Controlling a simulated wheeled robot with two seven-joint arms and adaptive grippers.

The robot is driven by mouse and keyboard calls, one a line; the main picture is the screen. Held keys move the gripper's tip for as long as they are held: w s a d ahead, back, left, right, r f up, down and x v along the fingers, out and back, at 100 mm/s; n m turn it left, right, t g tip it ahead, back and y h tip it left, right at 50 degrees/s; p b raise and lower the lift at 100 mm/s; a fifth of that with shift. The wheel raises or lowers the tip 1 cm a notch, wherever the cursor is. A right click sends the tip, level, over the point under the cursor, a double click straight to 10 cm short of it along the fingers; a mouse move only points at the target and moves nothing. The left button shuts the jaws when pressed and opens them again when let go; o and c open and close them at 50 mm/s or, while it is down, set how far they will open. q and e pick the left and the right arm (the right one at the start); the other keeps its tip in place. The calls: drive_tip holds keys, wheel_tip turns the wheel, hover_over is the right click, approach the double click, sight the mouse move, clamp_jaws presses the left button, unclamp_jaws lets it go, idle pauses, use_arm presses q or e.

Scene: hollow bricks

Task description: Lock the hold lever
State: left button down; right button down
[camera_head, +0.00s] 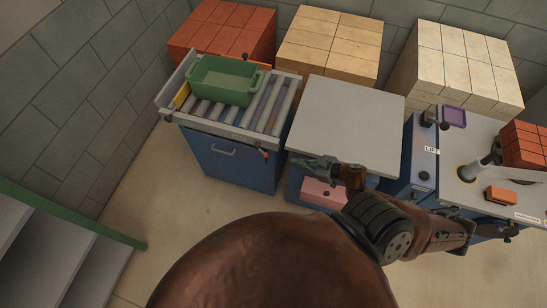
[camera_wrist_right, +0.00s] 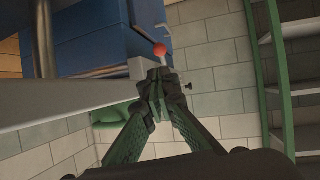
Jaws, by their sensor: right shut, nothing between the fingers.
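The hold lever appears as a small red ball knob (camera_head: 265,154) at the front right corner of the roller table (camera_head: 225,133). In the right wrist view the red knob (camera_wrist_right: 160,49) sits on a short thin stem just beyond the fingertips. My right gripper (camera_head: 300,162) is shut and empty, to the right of the knob in the head view, with a visible gap. In the right wrist view its dark green fingers (camera_wrist_right: 160,75) meet and cover the lever's lower end. My left gripper is not in view.
A green bin (camera_head: 225,82) rests on the rollers. A grey-topped table (camera_head: 345,115) stands close to the right, with a pink box (camera_head: 322,193) below its front edge. Brick stacks line the back. Green-edged steps (camera_head: 60,240) are at left; the floor between is clear.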

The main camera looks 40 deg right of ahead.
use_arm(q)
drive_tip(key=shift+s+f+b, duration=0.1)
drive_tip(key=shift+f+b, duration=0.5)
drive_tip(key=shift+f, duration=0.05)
use_arm(e)
drive_tip(key=x, duration=1.2)
drive_tip(key=shift+f, duration=0.2)
drive_tip(key=shift+w+a, duration=0.1)
